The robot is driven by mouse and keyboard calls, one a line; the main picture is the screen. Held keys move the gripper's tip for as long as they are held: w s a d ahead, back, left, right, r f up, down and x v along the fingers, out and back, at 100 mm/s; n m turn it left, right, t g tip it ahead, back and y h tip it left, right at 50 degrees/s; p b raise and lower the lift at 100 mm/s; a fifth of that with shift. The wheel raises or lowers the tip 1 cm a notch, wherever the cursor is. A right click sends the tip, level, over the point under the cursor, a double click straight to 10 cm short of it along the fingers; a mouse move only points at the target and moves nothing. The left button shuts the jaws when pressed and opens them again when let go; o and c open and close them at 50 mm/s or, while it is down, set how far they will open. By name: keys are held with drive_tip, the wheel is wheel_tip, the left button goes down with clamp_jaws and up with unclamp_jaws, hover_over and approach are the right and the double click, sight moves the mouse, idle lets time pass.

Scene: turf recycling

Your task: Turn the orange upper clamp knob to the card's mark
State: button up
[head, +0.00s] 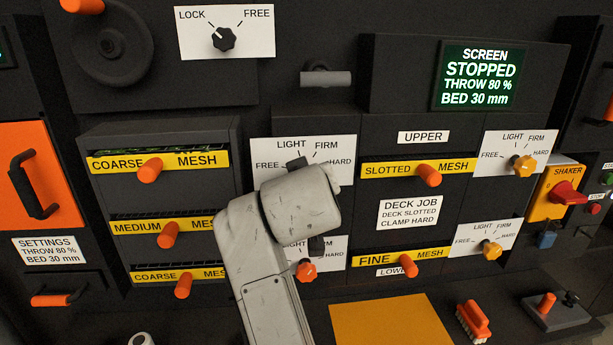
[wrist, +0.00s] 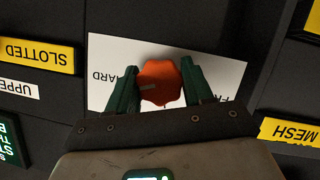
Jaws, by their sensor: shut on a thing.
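The orange upper clamp knob (wrist: 160,84) shows in the wrist view on its white dial plate, which appears upside down there. My gripper (wrist: 160,70) has its two green fingers shut on the knob, one on each side. A pale mark on the knob points left, towards the partly covered HARD lettering. In the head view my arm hides the knob, and its dial plate (head: 342,172) shows FREE, LIGHT, FIRM and HARD around my arm. The job card (head: 408,213) reads DECK SLOTTED, CLAMP HARD.
A lower orange knob (head: 306,271) sits just below my wrist. Yellow knobs (head: 524,166) are on the right-hand dials. Orange drawer handles (head: 428,175) stick out on both sides. The screen (head: 478,77) reads STOPPED. An orange brush (head: 473,321) lies on the ledge.

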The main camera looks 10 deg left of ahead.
drive_tip(key=shift+d+f+m, duration=0.2)
drive_tip(key=shift+f+m, duration=0.2)
drive_tip(key=shift+f, duration=0.1)
drive_tip(key=o, duration=0.8)
drive_tip(key=shift+o, duration=1.1)
drive_tip(key=shift+a+r, duration=0.1)
drive_tip(key=shift+r, duration=0.2)
drive_tip(key=shift+s, duration=0.1)
drive_tip(key=b+v, duration=0.1)
drive_tip(key=v, duration=0.9)
drive_tip(key=shift+s+d, duration=0.2)
drive_tip(key=shift+r, duration=0.15)
